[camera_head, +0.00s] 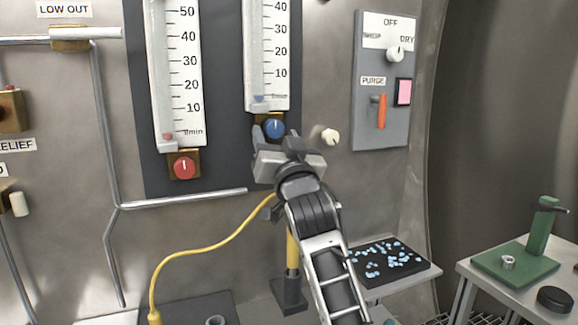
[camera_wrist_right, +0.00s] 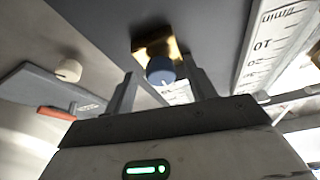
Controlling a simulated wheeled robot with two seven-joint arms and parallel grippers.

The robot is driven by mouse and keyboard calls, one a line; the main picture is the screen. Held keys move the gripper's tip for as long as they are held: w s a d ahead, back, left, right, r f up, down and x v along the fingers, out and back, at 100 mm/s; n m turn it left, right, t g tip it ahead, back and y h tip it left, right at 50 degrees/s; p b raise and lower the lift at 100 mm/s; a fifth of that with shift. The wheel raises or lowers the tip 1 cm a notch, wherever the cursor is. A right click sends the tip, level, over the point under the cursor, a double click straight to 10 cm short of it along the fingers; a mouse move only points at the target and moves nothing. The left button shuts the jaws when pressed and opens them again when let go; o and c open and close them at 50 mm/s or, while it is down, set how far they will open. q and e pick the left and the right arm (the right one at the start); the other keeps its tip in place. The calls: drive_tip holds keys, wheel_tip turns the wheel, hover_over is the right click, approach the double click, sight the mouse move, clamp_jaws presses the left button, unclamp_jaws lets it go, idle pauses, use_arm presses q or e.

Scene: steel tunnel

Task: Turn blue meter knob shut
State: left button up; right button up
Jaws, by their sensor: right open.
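The blue meter knob (camera_head: 275,128) sits on a brass block below the right-hand flow meter tube on the dark panel. A pale line marks its face. My right gripper (camera_head: 276,138) is open just in front of it and a little below in the head view. In the right wrist view, the blue knob (camera_wrist_right: 160,69) lies between the two spread fingers (camera_wrist_right: 161,76), with a gap visible on each side. I cannot tell how deep the knob sits between the fingers. My left gripper is not in view.
A red knob (camera_head: 183,167) sits under the left meter. A cream knob (camera_head: 330,136) is close to the right of my gripper. A grey switch box (camera_head: 385,75) with an orange lever (camera_head: 382,111) is farther right. A yellow hose (camera_head: 215,243) hangs below.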

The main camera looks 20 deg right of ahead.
use_arm(q)
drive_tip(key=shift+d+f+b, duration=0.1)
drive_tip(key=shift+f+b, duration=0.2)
drive_tip(key=shift+b, duration=0.7)
use_arm(e)
drive_tip(key=v, duration=1.4)
drive_tip(key=shift+s, duration=0.35)
drive_tip(key=shift+f, duration=0.1)
wheel_tip(320, 180, down, 19)
drive_tip(key=s+a+n+g+y+p, duration=0.2)
drive_tip(key=n+g+y, duration=0.1)
drive_tip(key=g, duration=0.2)
use_arm(q)
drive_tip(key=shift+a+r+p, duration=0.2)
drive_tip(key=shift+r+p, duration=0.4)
drive_tip(key=shift+p, duration=0.15)
use_arm(e)
drive_tip(key=s+a+f+n+g+y, duration=0.1)
drive_tip(key=s+f+g, duration=0.5)
drive_tip(key=s+f, duration=1)
wheel_tip(320, 180, down, 4)
drive_tip(key=shift+s+a+f+n+g, duration=0.2)
drive_tip(key=shift+a+n+g, duration=0.2)
drive_tip(key=shift+n, duration=0.1)
